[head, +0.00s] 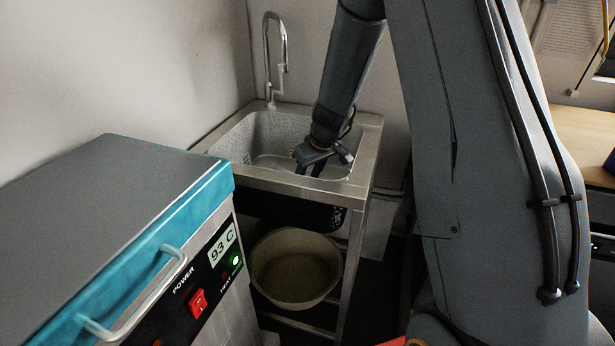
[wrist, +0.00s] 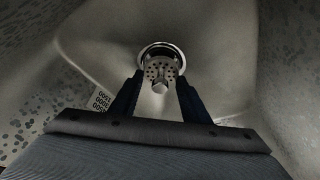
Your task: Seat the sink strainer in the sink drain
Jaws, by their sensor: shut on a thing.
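In the wrist view, my gripper (wrist: 160,90) is shut on the sink strainer (wrist: 160,70), a small metal piece with dark holes and a knob. The strainer is between the two dark fingertips. Behind it shows the drain (wrist: 160,49), a round opening with a bright metal rim, partly hidden by the strainer. The strainer overlaps the near part of the drain in this view; I cannot tell whether they touch. In the head view, my gripper (head: 314,168) reaches down into the sink (head: 235,142). The strainer and drain are hidden there.
A tall faucet (head: 275,60) stands at the back of the sink. The drying oven (head: 190,250) stands in front at the left. A round basin (head: 297,270) sits on the shelf below the sink. The sink's walls and metal rim surround my gripper.

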